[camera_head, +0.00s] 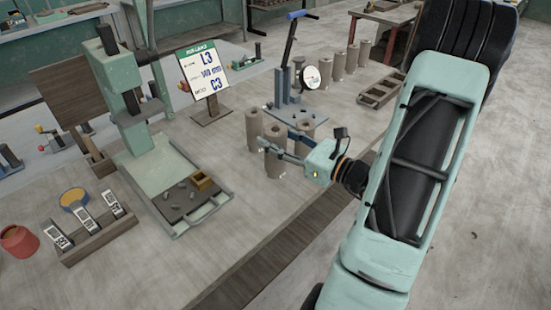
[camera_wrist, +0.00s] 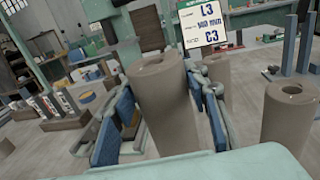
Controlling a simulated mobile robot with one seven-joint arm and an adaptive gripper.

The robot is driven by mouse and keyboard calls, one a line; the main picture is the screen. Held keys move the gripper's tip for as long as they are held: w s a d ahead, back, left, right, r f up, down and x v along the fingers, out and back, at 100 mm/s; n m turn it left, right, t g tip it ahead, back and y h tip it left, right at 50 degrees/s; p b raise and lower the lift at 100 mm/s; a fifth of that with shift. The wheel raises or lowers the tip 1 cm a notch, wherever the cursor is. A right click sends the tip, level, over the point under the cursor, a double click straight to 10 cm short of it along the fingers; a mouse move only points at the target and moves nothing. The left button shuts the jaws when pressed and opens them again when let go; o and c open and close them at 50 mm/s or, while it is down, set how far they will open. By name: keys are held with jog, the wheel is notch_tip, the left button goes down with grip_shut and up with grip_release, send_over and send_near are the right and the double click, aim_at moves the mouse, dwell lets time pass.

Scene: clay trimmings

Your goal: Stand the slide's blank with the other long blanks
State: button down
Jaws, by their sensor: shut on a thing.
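My gripper (camera_head: 285,146) is shut on a tall grey-brown clay blank (camera_head: 274,160), a cylinder with a hole in its top. The blank stands upright between the blue finger pads in the wrist view (camera_wrist: 163,100). I cannot tell whether its foot touches the table. Other blanks stand close by: one (camera_head: 254,126) behind to the left and one (camera_head: 305,127) to the right, partly hidden by my gripper. Farther back, several long blanks (camera_head: 338,66) stand in a row. A sign (camera_head: 204,70) reads L3 and C3.
A blue-levered stand (camera_head: 287,85) with a round dial (camera_head: 312,76) rises behind the blanks. An empty slotted wooden rack (camera_head: 381,91) lies to the right.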

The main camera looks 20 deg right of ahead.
jog(key=w+d+f+b, duration=0.1)
jog(key=w+f+b, duration=0.2)
jog(key=f+b, duration=0.2)
notch_tip(320, 180, down, 2)
jog(key=shift+w+d+f, duration=0.15)
jog(key=shift+d+f, duration=0.05)
jog(key=shift+d, duration=0.1)
jog(key=shift+f, duration=0.1)
jog(key=c, duration=1.1)
grip_release()
jog(key=shift+f, duration=0.1)
jog(key=shift+c, duration=0.2)
